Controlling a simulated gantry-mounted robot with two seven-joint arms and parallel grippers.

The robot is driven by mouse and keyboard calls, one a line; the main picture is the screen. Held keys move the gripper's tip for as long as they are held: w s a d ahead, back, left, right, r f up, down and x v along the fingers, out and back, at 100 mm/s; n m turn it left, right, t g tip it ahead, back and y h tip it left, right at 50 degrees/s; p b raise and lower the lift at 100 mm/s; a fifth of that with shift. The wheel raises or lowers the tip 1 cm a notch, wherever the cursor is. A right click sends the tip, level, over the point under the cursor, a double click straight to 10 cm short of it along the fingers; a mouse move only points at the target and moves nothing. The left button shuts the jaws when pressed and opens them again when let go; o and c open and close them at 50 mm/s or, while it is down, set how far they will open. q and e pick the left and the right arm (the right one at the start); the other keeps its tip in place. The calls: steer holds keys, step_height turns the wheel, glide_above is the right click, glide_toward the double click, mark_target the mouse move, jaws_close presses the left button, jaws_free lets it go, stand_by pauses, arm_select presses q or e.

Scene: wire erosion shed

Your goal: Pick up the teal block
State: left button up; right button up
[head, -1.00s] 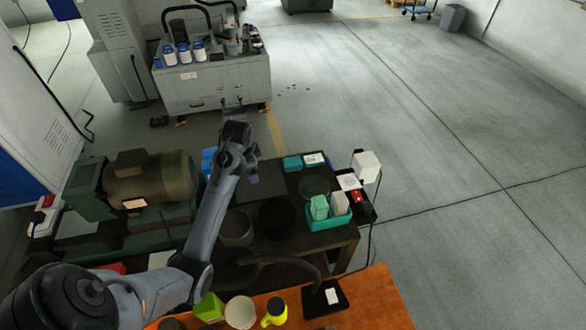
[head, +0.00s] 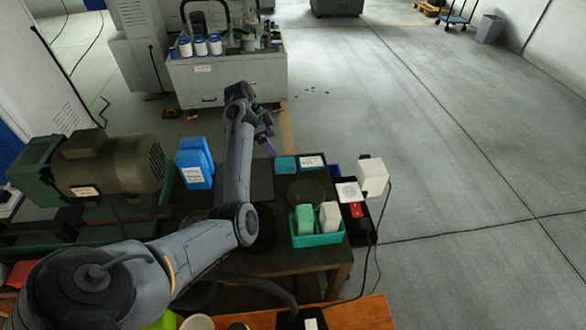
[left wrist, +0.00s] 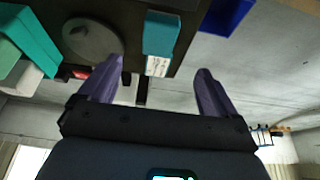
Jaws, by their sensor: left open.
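The teal block (head: 285,165) lies near the back edge of the dark workbench, next to a white-labelled piece (head: 312,162). In the left wrist view the teal block (left wrist: 162,32) shows ahead, roughly between the two purple fingers and beyond their tips, with the white label at its lower end. My left gripper (head: 267,143) is just behind and left of the block in the head view. It is open and empty, apart from the block; it also shows in the left wrist view (left wrist: 160,70). My right gripper is not in view.
A round dark plate (head: 306,192) lies in front of the block. A teal bin (head: 318,239) holds a green and a whitish block. Blue containers (head: 195,163) and a motor (head: 110,165) stand to the left. A white box (head: 373,176) stands at the right edge.

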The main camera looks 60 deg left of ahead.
arm_select(q)
glide_above(284, 162)
steer(key=s+a, duration=0.1)
steer(key=s, duration=0.1)
steer(key=f, duration=0.5)
steer(key=shift+s+a+f, duration=0.15)
steer(key=shift+a+f, duration=0.05)
steer(key=shift+x, duration=2.7)
steer(key=shift+d+r, duration=0.1)
steer(key=shift+d, duration=0.05)
steer(key=c, duration=1.2)
